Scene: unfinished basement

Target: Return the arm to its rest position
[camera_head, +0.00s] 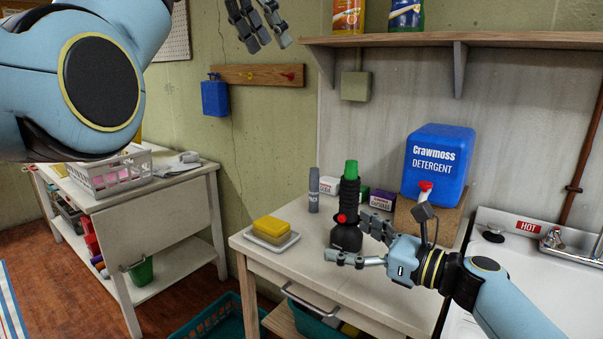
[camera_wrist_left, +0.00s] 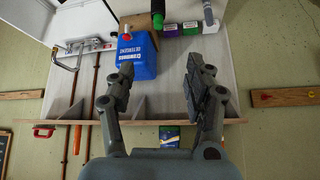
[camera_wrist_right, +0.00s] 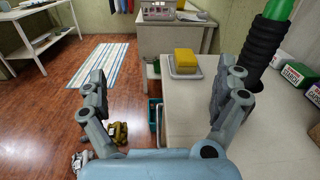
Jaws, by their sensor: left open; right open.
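My left arm comes in large at the upper left of the head view, raised high. My left gripper (camera_head: 262,22) is at the top edge there, above the peg rail, open and empty; its fingers also show in the left wrist view (camera_wrist_left: 160,92). My right gripper (camera_head: 360,243) is over the white table, open, with its fingers pointing left. In the head view it overlaps the lower part of a black bottle with a green top (camera_head: 347,215). In the right wrist view nothing lies between its fingers (camera_wrist_right: 163,97), and the bottle (camera_wrist_right: 265,50) stands beyond the right finger.
A blue detergent jug (camera_head: 436,165) stands on a wooden block at the table's back right. A yellow sponge (camera_head: 271,226) lies on a white dish at the left. A wooden shelf (camera_head: 500,40) juts out above. A sink (camera_head: 572,245) is at the right.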

